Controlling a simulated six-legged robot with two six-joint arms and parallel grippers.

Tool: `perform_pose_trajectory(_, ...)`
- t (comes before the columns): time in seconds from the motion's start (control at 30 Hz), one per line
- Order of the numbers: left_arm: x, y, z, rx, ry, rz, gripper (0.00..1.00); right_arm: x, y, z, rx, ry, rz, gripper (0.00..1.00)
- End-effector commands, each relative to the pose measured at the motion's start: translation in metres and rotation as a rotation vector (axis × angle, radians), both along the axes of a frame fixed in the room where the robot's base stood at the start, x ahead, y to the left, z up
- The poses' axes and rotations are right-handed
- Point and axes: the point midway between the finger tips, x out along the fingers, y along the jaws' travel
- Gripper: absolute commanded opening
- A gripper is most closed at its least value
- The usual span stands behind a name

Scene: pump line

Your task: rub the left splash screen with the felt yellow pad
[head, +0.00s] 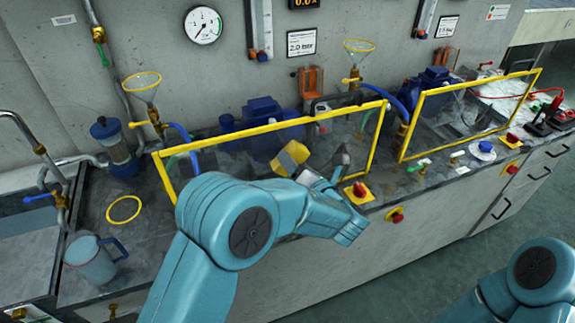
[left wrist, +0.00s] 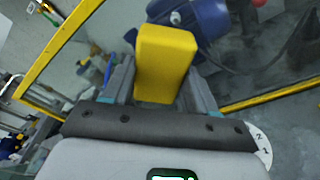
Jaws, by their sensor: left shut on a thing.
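The left splash screen (head: 220,139) is a clear pane in a yellow frame, standing upright along the counter's front. In the left wrist view its yellow frame (left wrist: 60,48) runs diagonally at upper left. The felt yellow pad (head: 291,157) is a yellow block in front of the pane, below the top bar. My left gripper (head: 302,172) is shut on it; in the left wrist view the pad (left wrist: 165,62) sits between both fingers (left wrist: 160,85). I cannot tell whether the pad touches the pane. My right gripper is out of view; only part of its arm shows at bottom right.
A second yellow-framed screen (head: 470,86) stands to the right. Blue pumps (head: 263,113) are behind the panes. A red knob on a yellow plate (head: 359,191) sits right of my gripper. A blue jug (head: 92,260) and yellow ring (head: 124,209) are at left.

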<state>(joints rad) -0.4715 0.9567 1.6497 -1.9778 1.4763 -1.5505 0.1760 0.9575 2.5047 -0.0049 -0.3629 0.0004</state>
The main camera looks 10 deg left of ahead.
Motion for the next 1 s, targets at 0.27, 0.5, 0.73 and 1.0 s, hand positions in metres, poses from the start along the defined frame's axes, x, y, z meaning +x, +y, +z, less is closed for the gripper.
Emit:
perform_pose_trajectory(0.27,-0.005,0.007,0.000,-0.001,-0.001,0.002,0.33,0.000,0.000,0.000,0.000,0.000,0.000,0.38)
perform_pose_trajectory(0.5,-0.016,0.027,0.000,0.000,-0.002,0.002,0.33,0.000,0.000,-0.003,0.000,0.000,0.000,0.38)
perform_pose_trajectory(0.73,-0.021,0.035,0.000,0.000,-0.002,0.004,0.33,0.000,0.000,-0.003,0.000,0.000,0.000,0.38)
perform_pose_trajectory(1.0,-0.036,0.056,0.000,0.000,-0.003,0.005,0.33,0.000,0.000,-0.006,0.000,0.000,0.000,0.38)
